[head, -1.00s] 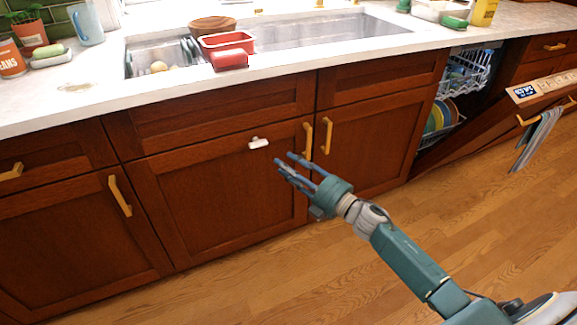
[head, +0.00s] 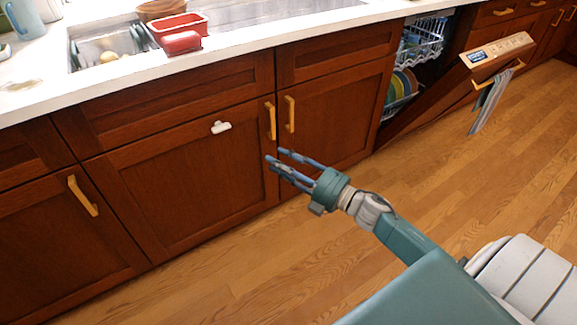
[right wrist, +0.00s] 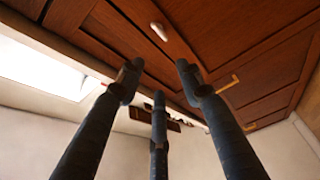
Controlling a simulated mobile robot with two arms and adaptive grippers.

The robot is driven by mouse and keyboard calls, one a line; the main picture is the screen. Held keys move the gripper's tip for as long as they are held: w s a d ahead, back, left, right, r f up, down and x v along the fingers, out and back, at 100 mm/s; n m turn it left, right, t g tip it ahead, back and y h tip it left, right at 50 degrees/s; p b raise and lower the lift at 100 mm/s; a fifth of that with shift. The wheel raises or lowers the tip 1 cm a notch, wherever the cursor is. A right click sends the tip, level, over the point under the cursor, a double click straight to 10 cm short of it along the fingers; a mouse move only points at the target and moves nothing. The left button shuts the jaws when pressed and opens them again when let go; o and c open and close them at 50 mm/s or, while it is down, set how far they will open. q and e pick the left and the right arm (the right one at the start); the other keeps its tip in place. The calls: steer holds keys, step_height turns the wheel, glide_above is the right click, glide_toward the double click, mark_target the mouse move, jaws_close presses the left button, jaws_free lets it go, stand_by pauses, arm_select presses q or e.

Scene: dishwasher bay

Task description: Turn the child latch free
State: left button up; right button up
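The child latch (head: 221,127) is a small white piece on the upper part of the dark red-brown cabinet door (head: 190,180) under the sink. It also shows in the right wrist view (right wrist: 159,31), beyond the fingers. My right gripper (head: 279,162) is open and empty, in front of the cabinet, lower and to the right of the latch in the head view and apart from it. Its spread fingers show in the right wrist view (right wrist: 158,75) with nothing between them. My left gripper is not in view.
Yellow handles (head: 271,121) flank the seam between the doors. The dishwasher door (head: 455,85) hangs open at the right, a towel (head: 489,103) on its handle. A red dish (head: 180,27) sits by the sink. The wooden floor (head: 260,270) is clear.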

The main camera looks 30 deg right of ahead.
steer(key=shift+v, duration=1.5)
